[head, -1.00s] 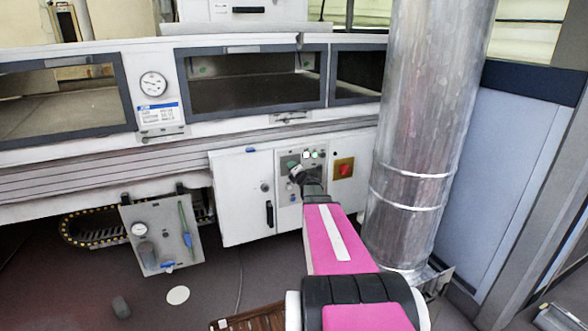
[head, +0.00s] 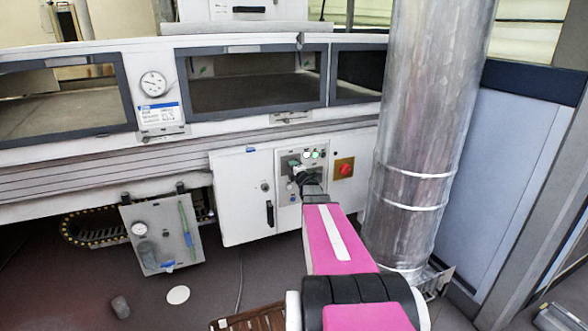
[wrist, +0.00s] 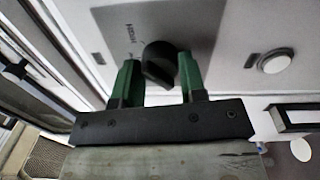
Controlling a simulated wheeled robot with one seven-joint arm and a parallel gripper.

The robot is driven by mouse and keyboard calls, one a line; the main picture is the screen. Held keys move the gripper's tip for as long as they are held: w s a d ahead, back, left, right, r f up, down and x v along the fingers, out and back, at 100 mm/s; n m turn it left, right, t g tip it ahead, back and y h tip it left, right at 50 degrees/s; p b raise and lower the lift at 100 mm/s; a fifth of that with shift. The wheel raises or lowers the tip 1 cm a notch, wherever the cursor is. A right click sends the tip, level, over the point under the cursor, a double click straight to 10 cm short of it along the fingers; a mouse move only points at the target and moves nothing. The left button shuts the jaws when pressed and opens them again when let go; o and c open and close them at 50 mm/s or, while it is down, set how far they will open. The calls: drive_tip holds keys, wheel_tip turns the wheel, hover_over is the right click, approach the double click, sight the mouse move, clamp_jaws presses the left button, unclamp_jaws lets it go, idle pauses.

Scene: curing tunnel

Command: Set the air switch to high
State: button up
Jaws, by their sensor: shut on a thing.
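The air switch is a black rotary knob (wrist: 159,62) on a grey plate (wrist: 185,25) in the wrist view. Small lettering stands on the plate just left of the knob; I cannot read it surely. My gripper (wrist: 157,76) has its two green fingers on either side of the knob and is shut on it. The knob's pointer direction is hard to tell. In the head view my gripper (head: 299,172) reaches the control panel (head: 289,192) on the white cabinet and hides the knob.
Lit round indicators (head: 315,154) sit above my gripper on the panel. A red button (head: 345,170) on a yellow plate is to its right. A black door handle (head: 269,213) is at left. A large metal duct (head: 415,130) stands close on the right of my arm.

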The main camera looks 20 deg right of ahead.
drive_tip(key=shift+a+r, duration=0.2)
drive_tip(key=o, duration=0.9)
drive_tip(key=shift+a, duration=0.1)
drive_tip(key=shift+s+f, duration=0.1)
drive_tip(key=s, duration=1)
drive_tip(key=shift+s+d+f, duration=0.2)
drive_tip(key=shift+s+d, duration=0.05)
drive_tip(key=shift+s, duration=0.15)
